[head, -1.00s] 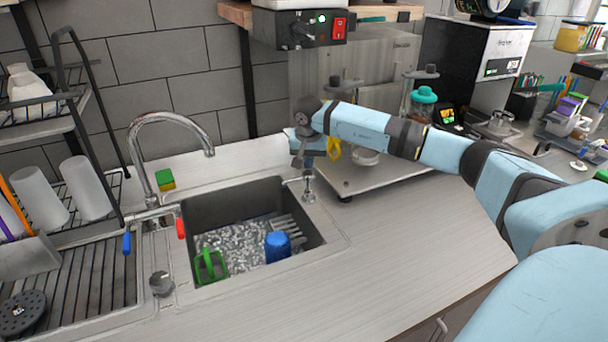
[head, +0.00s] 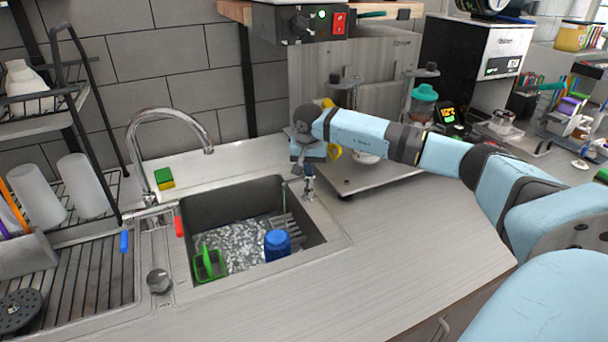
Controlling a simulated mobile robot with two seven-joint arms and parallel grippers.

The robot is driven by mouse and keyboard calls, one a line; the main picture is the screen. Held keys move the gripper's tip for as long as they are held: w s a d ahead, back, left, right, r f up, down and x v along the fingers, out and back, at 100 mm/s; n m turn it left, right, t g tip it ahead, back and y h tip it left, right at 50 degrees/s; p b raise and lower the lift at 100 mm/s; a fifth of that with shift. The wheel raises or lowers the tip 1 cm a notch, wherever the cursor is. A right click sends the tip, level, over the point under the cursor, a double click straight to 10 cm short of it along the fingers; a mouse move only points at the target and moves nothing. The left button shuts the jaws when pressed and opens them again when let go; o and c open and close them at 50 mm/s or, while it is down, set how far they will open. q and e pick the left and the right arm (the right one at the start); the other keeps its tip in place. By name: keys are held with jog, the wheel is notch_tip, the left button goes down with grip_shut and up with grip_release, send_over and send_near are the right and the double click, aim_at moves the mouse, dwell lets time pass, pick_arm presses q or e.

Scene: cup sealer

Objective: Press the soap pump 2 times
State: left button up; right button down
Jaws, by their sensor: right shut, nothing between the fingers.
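The soap pump (head: 309,189) is a small metal dispenser set in the counter at the right rim of the sink. My right gripper (head: 309,171) points down directly over it, shut and empty, with its fingertips at the pump's top. They appear to touch it, and the fingers partly hide the pump head. A thin greenish streak (head: 284,193) hangs just left of the pump, over the sink edge. My left gripper is not in view.
The sink (head: 255,188) holds a blue cup (head: 277,243) and a green item (head: 210,263) in sudsy water. A faucet (head: 171,113) and sponge (head: 164,178) stand behind it. A machine (head: 375,180) stands close behind my right gripper. The front counter is clear.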

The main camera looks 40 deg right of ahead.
jog(key=shift+f, duration=0.55)
jog(key=shift+s, duration=0.1)
jog(key=shift+r, duration=0.15)
jog(key=shift+w+d+p+v, duration=0.15)
jog(key=shift+p+v, duration=0.35)
jog(key=shift+v, duration=0.35)
jog(key=shift+w+d+p+v, duration=0.1)
jog(key=shift+p+v, duration=0.35)
jog(key=shift+v, duration=0.35)
jog(key=shift+r, duration=0.1)
jog(key=shift+w, duration=0.1)
jog(key=shift+r+p, duration=0.35)
jog(key=shift+r, duration=0.25)
jog(key=p+v, duration=0.2)
jog(key=v, duration=0.2)
jog(key=shift+w+d+r+p, duration=0.2)
jog(key=shift+d+r+p, duration=0.1)
jog(key=shift+r+p, duration=0.15)
